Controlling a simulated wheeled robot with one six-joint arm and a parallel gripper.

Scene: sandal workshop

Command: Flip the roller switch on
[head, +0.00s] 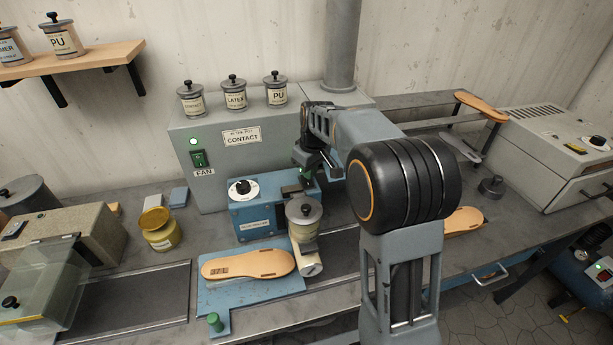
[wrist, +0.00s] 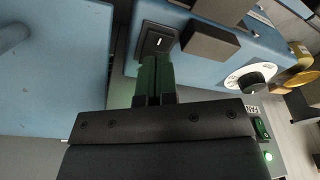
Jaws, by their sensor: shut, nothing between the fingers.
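The roller switch (wrist: 158,40) is a black rocker with a white line mark, set in the face of the blue roller machine (wrist: 225,50) in the wrist view. My gripper (wrist: 158,62) is shut and empty, its fingertips right at the lower edge of the switch. I cannot tell whether they touch it. In the head view the blue roller machine (head: 262,212) stands mid-bench, and my gripper (head: 322,163) is at its right end. The switch cannot be made out there.
A white dial with a black knob (wrist: 252,77) is on the machine face. A glue pot (head: 304,214) stands on the roller in front. A tan sole (head: 248,264) lies on a blue plate.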

